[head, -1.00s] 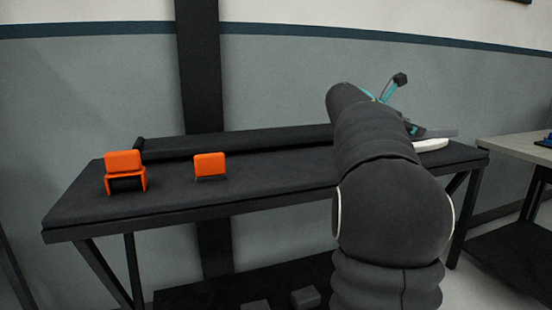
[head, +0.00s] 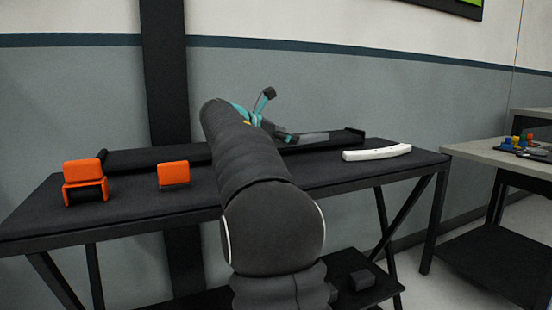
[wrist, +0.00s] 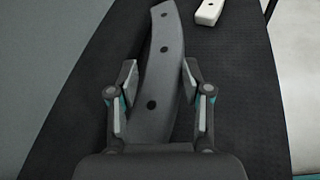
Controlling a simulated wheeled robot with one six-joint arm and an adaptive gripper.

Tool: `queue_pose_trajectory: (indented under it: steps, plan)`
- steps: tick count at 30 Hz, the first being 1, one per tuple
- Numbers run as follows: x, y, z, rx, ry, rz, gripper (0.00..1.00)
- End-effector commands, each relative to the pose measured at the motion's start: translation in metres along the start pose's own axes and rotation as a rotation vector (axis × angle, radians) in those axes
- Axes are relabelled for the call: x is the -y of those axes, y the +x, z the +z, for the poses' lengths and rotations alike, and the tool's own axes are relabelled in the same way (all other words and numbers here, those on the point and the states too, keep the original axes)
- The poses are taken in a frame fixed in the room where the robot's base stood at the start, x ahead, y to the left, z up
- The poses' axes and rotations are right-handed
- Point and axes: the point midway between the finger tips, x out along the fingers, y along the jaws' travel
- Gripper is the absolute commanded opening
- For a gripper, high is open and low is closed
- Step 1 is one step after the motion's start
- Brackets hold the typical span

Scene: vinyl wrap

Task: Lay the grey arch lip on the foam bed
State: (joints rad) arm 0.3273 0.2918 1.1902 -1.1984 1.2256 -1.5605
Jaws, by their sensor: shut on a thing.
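The grey arch lip (wrist: 163,60) is a slightly curved strip with dark round holes. In the wrist view it lies lengthwise between the fingers of my gripper (wrist: 159,84), which is shut on it. In the head view the lip (head: 312,138) sticks out to the right of my gripper (head: 280,133), in front of the bench's dark back rail. The black padded bench top (head: 325,176), which looks like the foam bed, lies below. I cannot tell whether the lip touches it. My arm hides the middle of the bench and much of the gripper.
A white curved strip (head: 376,153) lies on the bench's right part; it also shows in the wrist view (wrist: 209,12). Two orange blocks (head: 85,182) (head: 173,174) stand on the left. A side table (head: 485,153) with small coloured items stands at right. Bare bench lies in front of the white strip.

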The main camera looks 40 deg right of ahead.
Motion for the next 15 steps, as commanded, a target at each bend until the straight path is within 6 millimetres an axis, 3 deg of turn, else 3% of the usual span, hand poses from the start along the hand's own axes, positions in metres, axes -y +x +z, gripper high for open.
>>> queue_pose_trajectory:
  steps: [6, 15]
  plan:
    - [-0.012, -0.008, -0.019, 0.000, 0.001, 0.000, 0.00]
    - [-0.006, 0.001, -0.048, 0.001, -0.001, -0.002, 0.00]
